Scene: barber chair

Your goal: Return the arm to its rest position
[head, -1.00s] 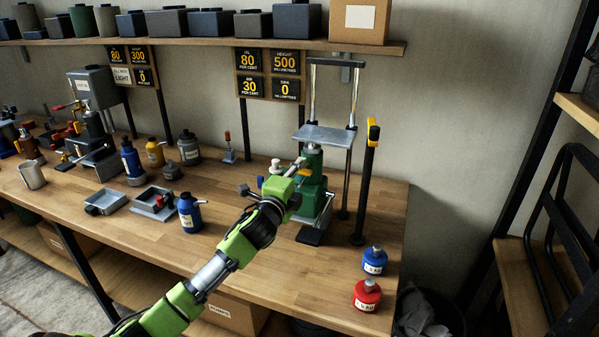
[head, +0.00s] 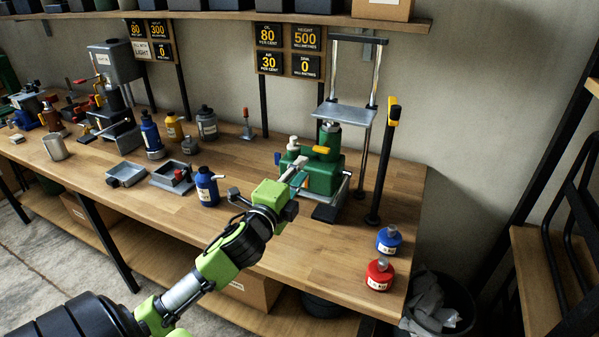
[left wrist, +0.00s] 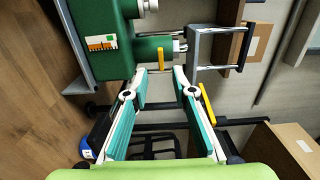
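My left arm comes in from the lower left in the head view. Its green wrist reaches over the bench, and the left gripper (head: 300,171) is at the near left side of the green jack (head: 325,176). My right gripper is not in view.
A metal plate (head: 344,113) on two posts stands over the jack, with a black post (head: 383,165) to its right. A blue bottle (head: 207,187) and metal trays stand left. Blue (head: 389,240) and red (head: 379,275) flasks stand near the right edge. The front bench middle is clear.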

